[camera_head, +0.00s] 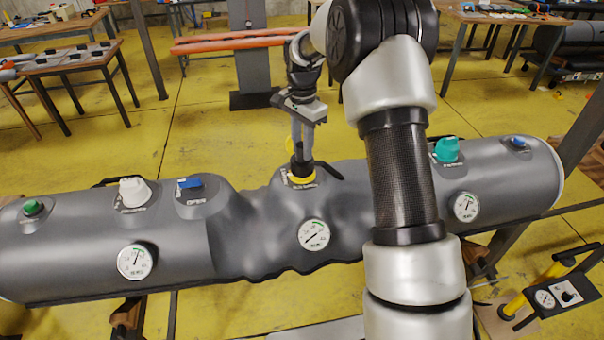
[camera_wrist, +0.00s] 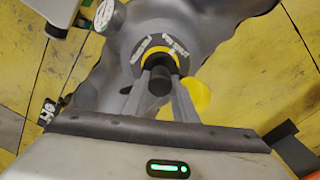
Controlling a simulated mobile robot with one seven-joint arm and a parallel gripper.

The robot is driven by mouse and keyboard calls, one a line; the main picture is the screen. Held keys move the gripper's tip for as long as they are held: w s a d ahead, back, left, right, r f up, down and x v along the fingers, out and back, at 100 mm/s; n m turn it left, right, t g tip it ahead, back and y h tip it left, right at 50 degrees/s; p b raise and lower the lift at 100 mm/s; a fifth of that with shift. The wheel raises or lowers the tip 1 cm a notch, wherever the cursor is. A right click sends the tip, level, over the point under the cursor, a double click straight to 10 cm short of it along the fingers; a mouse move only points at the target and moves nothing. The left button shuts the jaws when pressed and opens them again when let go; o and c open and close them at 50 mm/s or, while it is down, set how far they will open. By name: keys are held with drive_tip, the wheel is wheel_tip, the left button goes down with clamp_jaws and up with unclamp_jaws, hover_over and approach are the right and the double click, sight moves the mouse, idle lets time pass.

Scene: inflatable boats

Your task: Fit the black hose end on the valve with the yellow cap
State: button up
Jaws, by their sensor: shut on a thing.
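The grey inflatable tube (camera_head: 265,215) lies across the head view, its middle section wrinkled and sagging. The valve with the yellow ring (camera_head: 302,180) is on top of that section; it also shows in the wrist view (camera_wrist: 174,56). The yellow cap (camera_wrist: 198,98) stands open beside the valve, partly behind my fingers in the head view (camera_head: 290,144). My gripper (camera_head: 301,158) points down over the valve, shut on the black hose end (camera_wrist: 159,80). The hose end is at the valve opening; I cannot tell whether it is seated. No trailing hose is clear.
Other valves have a white cap (camera_head: 134,191), a green cap (camera_head: 33,208) and a teal cap (camera_head: 447,149). A gauge (camera_head: 314,234) sits in front of the yellow valve. A pump unit (camera_head: 553,294) stands at the lower right. Workbenches stand behind, with open yellow floor between.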

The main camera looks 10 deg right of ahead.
drive_tip(key=shift+f+b, duration=0.3)
drive_tip(key=shift+f, duration=0.35)
idle(0.4)
drive_tip(key=m, duration=0.4)
drive_tip(key=shift+r+m+p, duration=0.1)
drive_tip(key=shift+m+p, duration=0.25)
drive_tip(key=shift+m, duration=1.75)
